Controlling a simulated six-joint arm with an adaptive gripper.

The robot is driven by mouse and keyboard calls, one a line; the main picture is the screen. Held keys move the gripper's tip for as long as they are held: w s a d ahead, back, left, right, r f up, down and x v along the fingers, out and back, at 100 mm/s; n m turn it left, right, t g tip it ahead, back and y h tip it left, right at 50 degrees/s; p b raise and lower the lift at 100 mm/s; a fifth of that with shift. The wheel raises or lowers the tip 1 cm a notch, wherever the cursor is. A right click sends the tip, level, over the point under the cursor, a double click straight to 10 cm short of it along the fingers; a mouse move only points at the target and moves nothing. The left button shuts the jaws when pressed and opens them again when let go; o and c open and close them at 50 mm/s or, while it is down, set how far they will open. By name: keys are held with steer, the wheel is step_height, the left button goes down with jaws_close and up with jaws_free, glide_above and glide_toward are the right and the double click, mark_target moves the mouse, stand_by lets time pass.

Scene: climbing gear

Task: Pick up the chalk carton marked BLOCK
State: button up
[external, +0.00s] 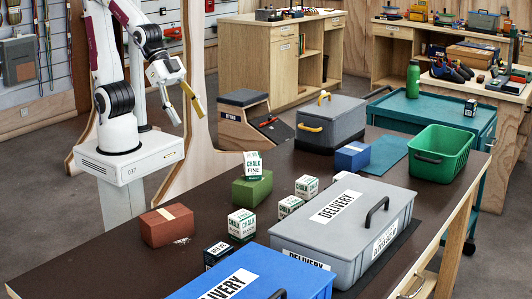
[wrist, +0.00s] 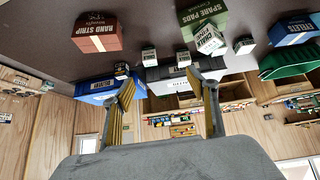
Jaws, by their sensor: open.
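In the external view, several white-and-green chalk cartons stand on the dark table: one at the front (external: 241,225), one behind it (external: 290,206), one farther back (external: 306,186) and another, partly hidden, behind the grey box. One marked CHALK FINE (external: 252,165) stands on a green block (external: 252,189). A dark carton (external: 217,253) stands near the blue box. I cannot read BLOCK on any carton. In the wrist view, small cartons (wrist: 149,56) (wrist: 208,40) lie beyond my fingers. My gripper (external: 186,112) is open and empty, high behind the table and away from the cartons; it also shows in the wrist view (wrist: 165,80).
A grey DELIVERY box (external: 385,205) and a blue DELIVERY box (external: 265,272) fill the table's front. A red-brown block (external: 167,225) is at left. A small blue box (external: 352,156), dark lidded box (external: 331,123) and green crate (external: 443,152) stand behind. The table's left end is clear.

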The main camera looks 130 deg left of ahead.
steer(key=w+d+f+t, duration=0.3)
steer(key=w+f, duration=0.6)
steer(key=w, duration=0.4)
steer(key=t, duration=0.2)
glide_toward(241, 222)
steer(key=a, duration=0.1)
steer(key=a+f, duration=0.1)
steer(key=a, duration=0.1)
steer(key=shift+s+a+f+m+h, duration=0.2)
steer(key=shift+s+f+m+h, duration=0.1)
steer(key=shift+h, duration=0.1)
steer(key=shift+d+f+t, duration=0.25)
steer(key=shift+f+t, duration=0.15)
steer(key=shift+f, duration=0.45)
steer(key=shift+w, duration=0.1)
steer(key=shift+x, duration=1.2)
steer(key=shift+w+f, duration=0.1)
steer(key=shift+w, duration=0.05)
steer(key=shift+a+x, duration=0.1)
steer(key=shift+x, duration=1.1)
steer(key=shift+a+x, duration=0.15)
steer(key=shift+x, duration=1.1)
steer(key=shift+f, duration=0.15)
steer(key=c, duration=1.2)
